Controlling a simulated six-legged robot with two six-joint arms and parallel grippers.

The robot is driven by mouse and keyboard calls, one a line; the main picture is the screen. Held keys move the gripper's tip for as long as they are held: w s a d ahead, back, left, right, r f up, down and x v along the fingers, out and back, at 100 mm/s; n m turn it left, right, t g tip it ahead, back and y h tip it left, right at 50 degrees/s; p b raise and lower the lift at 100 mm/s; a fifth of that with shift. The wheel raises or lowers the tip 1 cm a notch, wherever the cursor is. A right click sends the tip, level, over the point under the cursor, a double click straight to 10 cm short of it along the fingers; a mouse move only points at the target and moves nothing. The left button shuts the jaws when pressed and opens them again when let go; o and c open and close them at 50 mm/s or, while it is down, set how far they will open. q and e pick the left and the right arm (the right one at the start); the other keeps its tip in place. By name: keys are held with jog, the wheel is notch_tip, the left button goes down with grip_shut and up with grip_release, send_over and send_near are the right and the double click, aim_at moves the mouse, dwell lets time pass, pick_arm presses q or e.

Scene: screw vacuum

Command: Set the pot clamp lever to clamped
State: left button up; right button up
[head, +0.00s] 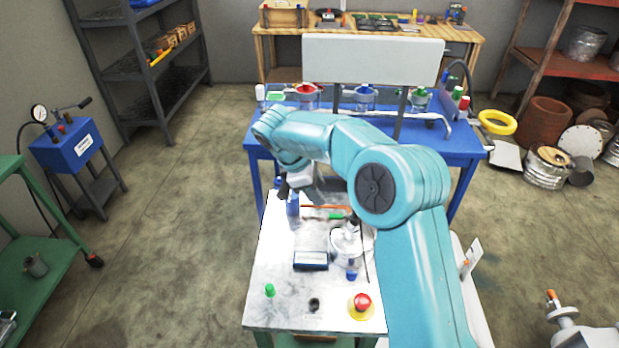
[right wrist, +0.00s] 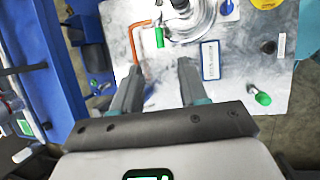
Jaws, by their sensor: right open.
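The metal pot (head: 347,243) stands on the pale worktop (head: 275,255); its round rim also shows at the top of the right wrist view (right wrist: 190,22). A short green handle (head: 337,216) sits beside it and also shows in the right wrist view (right wrist: 160,37). A blue handle (head: 352,270) is on the pot's near side. I cannot tell which handle is the clamp lever. My right gripper (right wrist: 160,68) is open and empty above the worktop, its fingertips apart from the green handle. My left gripper is out of view.
An orange bent rod (right wrist: 134,40) lies beside the green handle. A dark-framed panel (head: 311,260), a green knob (head: 270,290) and a red button (head: 362,301) are on the worktop. A blue table (head: 460,145) stands behind.

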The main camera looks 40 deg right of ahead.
jog(key=v, duration=0.5)
jog(key=shift+r, duration=0.1)
dwell(0.3)
